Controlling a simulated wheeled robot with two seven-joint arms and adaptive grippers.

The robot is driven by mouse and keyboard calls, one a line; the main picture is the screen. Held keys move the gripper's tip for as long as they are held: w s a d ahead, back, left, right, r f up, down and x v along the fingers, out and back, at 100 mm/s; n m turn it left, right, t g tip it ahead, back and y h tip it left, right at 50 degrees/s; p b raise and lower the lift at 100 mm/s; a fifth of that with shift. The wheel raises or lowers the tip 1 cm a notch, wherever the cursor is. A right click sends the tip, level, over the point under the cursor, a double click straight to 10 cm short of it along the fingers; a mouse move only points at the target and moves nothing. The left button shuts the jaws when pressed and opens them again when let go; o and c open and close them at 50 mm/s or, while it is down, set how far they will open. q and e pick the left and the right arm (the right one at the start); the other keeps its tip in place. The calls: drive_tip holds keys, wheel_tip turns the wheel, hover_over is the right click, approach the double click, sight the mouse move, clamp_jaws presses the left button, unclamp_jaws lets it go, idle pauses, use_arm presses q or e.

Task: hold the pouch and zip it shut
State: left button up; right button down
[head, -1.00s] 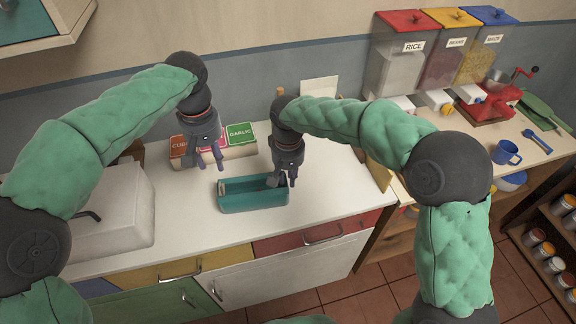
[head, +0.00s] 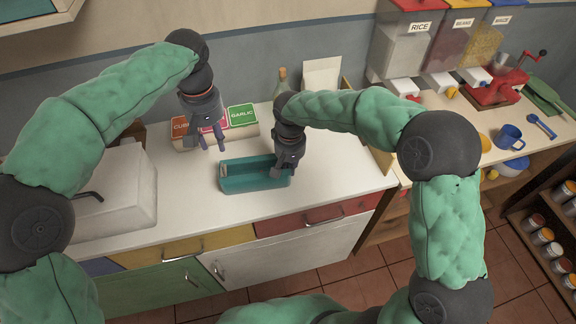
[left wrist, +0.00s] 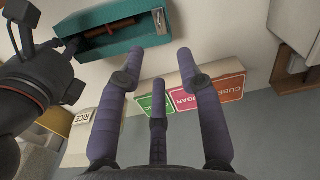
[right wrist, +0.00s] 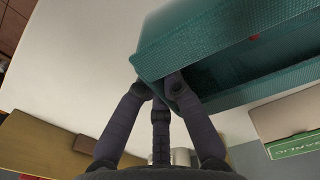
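The teal pouch (head: 256,184) lies on the white counter with its long top open. In the left wrist view the pouch (left wrist: 88,22) shows a brown item (left wrist: 110,29) inside and a small silver piece (left wrist: 158,19), perhaps the zip pull, at one end. My right gripper (head: 287,171) is at the pouch's right end. In the right wrist view its fingers close around the pouch's corner (right wrist: 150,62), with the tips partly hidden. My left gripper (head: 210,146) is open and empty, above the counter just behind and left of the pouch.
Spice boxes (head: 241,116) stand behind my left gripper. A white block-shaped box (head: 125,190) stands at the left. A bottle (head: 280,82) and a pale board (head: 321,74) stand at the back. The counter (head: 340,180) right of the pouch is clear.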

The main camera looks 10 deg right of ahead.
use_arm(q)
clamp_jaws()
drive_tip(key=n+g+h, duration=0.2)
drive_tip(key=n+h, duration=0.2)
drive_tip(key=n, duration=0.2)
approach(223, 168)
drive_tip(key=s+a+f, duration=0.1)
drive_tip(key=s+a, duration=0.1)
drive_tip(key=a, duration=0.1)
drive_tip(key=a+n+t+h, duration=0.2)
drive_tip(key=a+n+h, duration=0.3)
drive_tip(key=a+n, duration=0.35)
drive_tip(key=shift+n, duration=0.35)
drive_tip(key=x, duration=0.8)
drive_tip(key=d+r+x, duration=0.1)
drive_tip(key=x, duration=0.3)
drive_tip(key=shift+w+d+f, duration=0.15)
drive_tip(key=shift+w+d, duration=0.15)
drive_tip(key=shift+w, duration=0.1)
drive_tip(key=shift+d, duration=0.45)
